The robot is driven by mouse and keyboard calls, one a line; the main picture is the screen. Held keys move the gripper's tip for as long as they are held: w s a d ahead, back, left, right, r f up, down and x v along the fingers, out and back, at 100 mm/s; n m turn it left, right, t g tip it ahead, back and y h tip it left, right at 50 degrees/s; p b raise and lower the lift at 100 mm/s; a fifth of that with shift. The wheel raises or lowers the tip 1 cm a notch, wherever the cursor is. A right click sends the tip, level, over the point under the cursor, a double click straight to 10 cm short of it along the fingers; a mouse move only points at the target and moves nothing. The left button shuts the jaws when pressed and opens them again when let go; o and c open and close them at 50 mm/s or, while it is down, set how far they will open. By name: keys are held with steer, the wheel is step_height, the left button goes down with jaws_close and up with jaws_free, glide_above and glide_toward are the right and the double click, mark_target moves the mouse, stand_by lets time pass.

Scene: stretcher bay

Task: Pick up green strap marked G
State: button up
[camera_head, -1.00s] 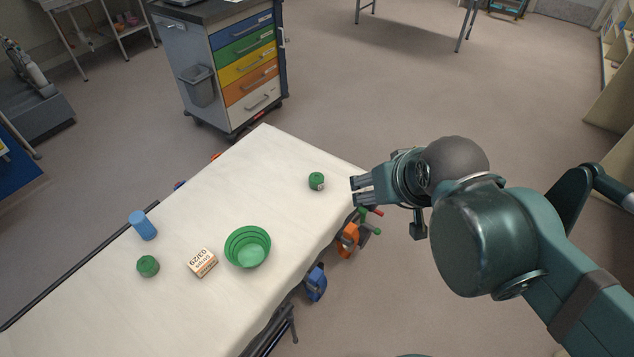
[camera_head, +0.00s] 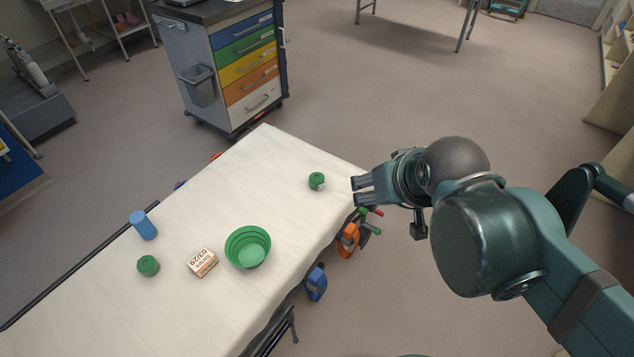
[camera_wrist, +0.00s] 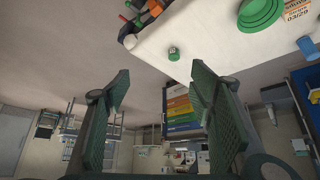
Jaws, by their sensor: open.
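A small green rolled strap with a white label (camera_head: 317,181) lies on the white-covered stretcher (camera_head: 215,190) near its far right edge. In the wrist view the labelled strap (camera_wrist: 173,54) shows beyond the fingers, between them and higher in the picture; the letter on it is too small to read. A second green roll (camera_head: 148,266) lies at the left, with no label visible. My gripper (camera_head: 356,190) is open and empty, just right of the labelled strap and apart from it. Both open fingers (camera_wrist: 158,95) also show in the wrist view.
The cover around the labelled strap is clear.

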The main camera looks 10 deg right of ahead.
steer(key=shift+w, duration=0.1)
steer(key=m+g, duration=0.7)
steer(key=m, duration=1.3)
glide_above(316, 177)
step_height(316, 177, down, 28)
steer(key=shift+d+f, duration=0.1)
steer(key=shift+d, duration=0.05)
steer(key=shift+w+f+m, duration=0.1)
steer(key=shift+f+m, duration=0.4)
steer(key=shift+f, duration=0.3)
steer(key=shift+f, duration=0.15)
